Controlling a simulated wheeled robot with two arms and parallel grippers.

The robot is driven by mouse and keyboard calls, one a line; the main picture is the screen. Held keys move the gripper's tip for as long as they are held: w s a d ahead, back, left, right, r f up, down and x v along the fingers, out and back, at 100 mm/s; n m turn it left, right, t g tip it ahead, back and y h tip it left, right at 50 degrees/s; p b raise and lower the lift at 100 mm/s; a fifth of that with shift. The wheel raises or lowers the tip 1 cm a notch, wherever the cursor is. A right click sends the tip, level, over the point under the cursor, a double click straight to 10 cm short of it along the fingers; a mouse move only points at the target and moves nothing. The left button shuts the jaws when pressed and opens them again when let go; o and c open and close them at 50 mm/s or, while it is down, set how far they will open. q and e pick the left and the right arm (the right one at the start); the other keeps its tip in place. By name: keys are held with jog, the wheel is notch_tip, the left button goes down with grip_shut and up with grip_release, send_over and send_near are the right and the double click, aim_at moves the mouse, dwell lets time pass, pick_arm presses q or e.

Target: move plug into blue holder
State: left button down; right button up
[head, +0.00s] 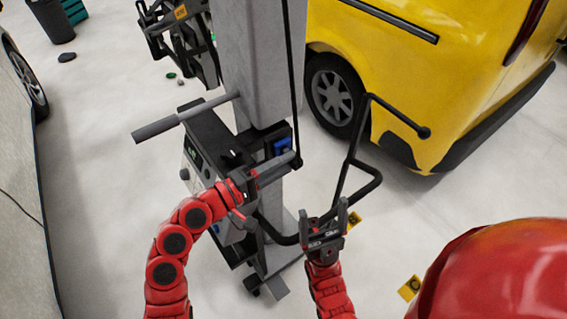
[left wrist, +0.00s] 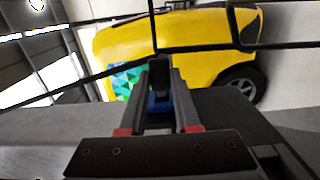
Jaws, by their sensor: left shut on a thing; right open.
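The blue holder (head: 282,146) is fixed on the dark equipment at the grey column. My left gripper (head: 291,161) is just below and in front of it, shut on the dark plug (head: 297,163), from which a black cable runs upward. In the left wrist view, the plug (left wrist: 160,72) shows between the fingertips, with a blue part (left wrist: 160,102) visible between the fingers. The plug appears outside the holder; its exact gap is hard to tell. My right gripper (head: 325,226) is open, low to the right, beside a bent black bar.
The grey column (head: 253,60) stands behind the left gripper. The bent black bar (head: 362,166) reaches right toward a yellow van (head: 430,70). A red rounded surface (head: 505,275) fills the lower right.

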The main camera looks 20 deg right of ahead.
pick_arm(q)
jog(key=shift+w+a, duration=0.25)
jog(key=shift+w, duration=0.5)
dwell(0.8)
jog(key=shift+w, duration=0.1)
dwell(0.8)
jog(key=c, duration=0.5)
grip_release()
jog(key=shift+a, duration=0.1)
jog(key=shift+c, duration=0.2)
jog(key=shift+a, duration=0.1)
